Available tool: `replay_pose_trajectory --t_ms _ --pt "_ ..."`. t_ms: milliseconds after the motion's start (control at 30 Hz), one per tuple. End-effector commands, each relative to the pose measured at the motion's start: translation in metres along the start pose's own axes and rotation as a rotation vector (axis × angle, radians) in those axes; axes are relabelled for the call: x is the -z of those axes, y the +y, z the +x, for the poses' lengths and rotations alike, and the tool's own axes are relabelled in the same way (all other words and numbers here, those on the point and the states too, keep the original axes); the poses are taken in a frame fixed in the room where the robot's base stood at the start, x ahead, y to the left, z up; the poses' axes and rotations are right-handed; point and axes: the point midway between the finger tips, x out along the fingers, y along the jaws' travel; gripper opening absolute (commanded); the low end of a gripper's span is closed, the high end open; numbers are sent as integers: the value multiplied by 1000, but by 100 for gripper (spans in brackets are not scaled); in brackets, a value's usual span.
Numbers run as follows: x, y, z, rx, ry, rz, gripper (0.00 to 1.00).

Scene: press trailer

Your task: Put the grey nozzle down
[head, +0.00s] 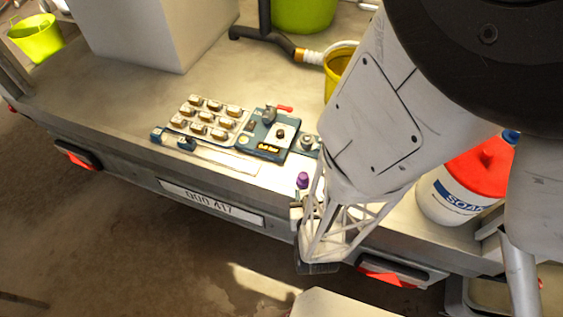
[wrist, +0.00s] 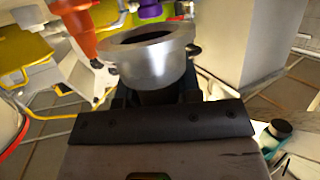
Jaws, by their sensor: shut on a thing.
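The grey nozzle (wrist: 150,62), a short metal cylinder with a wide flared rim and a dark opening, is in the middle of the wrist view. My gripper (wrist: 155,98), with black fingers, is shut on its lower part. In the head view my gripper (head: 318,262) hangs at the front edge of the trailer, below my pale lattice wrist. The nozzle cannot be made out there, as my arm hides much of that spot. I cannot tell whether the nozzle touches anything beneath it.
The trailer bed (head: 130,95) carries a button panel (head: 208,117), a blue device (head: 272,135), a small purple item (head: 303,180) and a red-lidded soap bucket (head: 450,195). A yellow bucket (head: 338,68) and white box (head: 150,30) stand behind. Bare bed lies left of the panel.

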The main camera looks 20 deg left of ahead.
Motion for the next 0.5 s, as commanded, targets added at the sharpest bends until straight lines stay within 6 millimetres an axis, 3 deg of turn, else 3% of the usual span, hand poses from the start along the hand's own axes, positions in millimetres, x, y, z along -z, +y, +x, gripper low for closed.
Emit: replay_pose_trajectory --t_ms 200,500 --pt "1 -17 -1 -19 1 6 6" --pt "1 -27 -3 -36 1 10 6"
